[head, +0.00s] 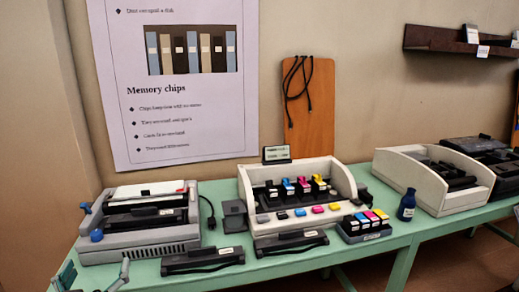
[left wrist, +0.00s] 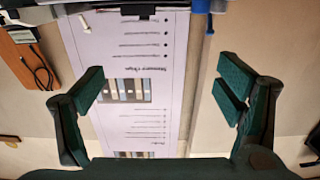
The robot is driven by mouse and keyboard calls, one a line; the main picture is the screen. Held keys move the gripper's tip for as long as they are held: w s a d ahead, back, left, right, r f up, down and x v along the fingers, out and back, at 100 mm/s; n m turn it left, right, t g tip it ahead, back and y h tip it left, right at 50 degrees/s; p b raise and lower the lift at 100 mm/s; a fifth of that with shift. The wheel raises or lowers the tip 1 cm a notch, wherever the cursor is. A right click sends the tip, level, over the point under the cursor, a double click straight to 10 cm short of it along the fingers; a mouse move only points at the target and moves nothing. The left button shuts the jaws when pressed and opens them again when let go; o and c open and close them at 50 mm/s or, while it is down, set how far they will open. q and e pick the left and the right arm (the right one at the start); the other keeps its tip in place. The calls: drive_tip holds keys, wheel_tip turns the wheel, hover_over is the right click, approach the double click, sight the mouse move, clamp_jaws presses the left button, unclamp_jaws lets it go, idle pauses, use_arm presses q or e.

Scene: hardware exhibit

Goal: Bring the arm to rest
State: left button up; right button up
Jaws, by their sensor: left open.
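My left gripper (head: 96,270) shows only in part at the bottom left corner of the head view, in front of the grey printer and by the green table's front edge. In the left wrist view the same gripper (left wrist: 161,88) has its two dark green fingers spread wide, with nothing between them. Behind the fingers, apart from them, the wall poster (left wrist: 140,55) appears upside down. The rest of my left arm is out of frame. My right gripper shows in neither view.
The green table (head: 290,262) carries a grey printer (head: 140,240), dark cartridges (head: 203,260), a white open printer (head: 340,180) with coloured inks, a blue bottle (head: 407,205) and another white unit (head: 410,175). A wooden board (head: 318,125) leans at the wall.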

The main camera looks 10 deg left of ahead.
use_arm(q)
drive_tip(key=a+f+m+g+h+p, duration=0.1)
drive_tip(key=a+f+m+g, duration=0.15)
drive_tip(key=f, duration=0.55)
drive_tip(key=a+f+m+g, duration=0.1)
drive_tip(key=a+f+m, duration=0.15)
drive_tip(key=f, duration=0.65)
drive_tip(key=s+a+f+m+g+h+p, duration=0.1)
drive_tip(key=s+f+g, duration=0.1)
drive_tip(key=s+f, duration=0.45)
drive_tip(key=s+f+g+p, duration=0.2)
drive_tip(key=s+f+g, duration=0.1)
drive_tip(key=f, duration=0.7)
drive_tip(key=s+d+f+g+h+p, duration=0.15)
drive_tip(key=s+d+f+g, duration=0.25)
drive_tip(key=s+f, duration=0.85)
drive_tip(key=s+d+f+n+g+h+p, duration=0.1)
drive_tip(key=s+d+p, duration=0.1)
drive_tip(key=s+d, duration=0.4)
drive_tip(key=s+d+f+g+h+p, duration=0.1)
drive_tip(key=s+d+g+p, duration=0.1)
drive_tip(key=s+d, duration=0.5)
drive_tip(key=s, duration=0.5)
drive_tip(key=shift+d+f+n, duration=0.3)
drive_tip(key=shift+f+n, duration=0.05)
drive_tip(key=shift+n, duration=0.05)
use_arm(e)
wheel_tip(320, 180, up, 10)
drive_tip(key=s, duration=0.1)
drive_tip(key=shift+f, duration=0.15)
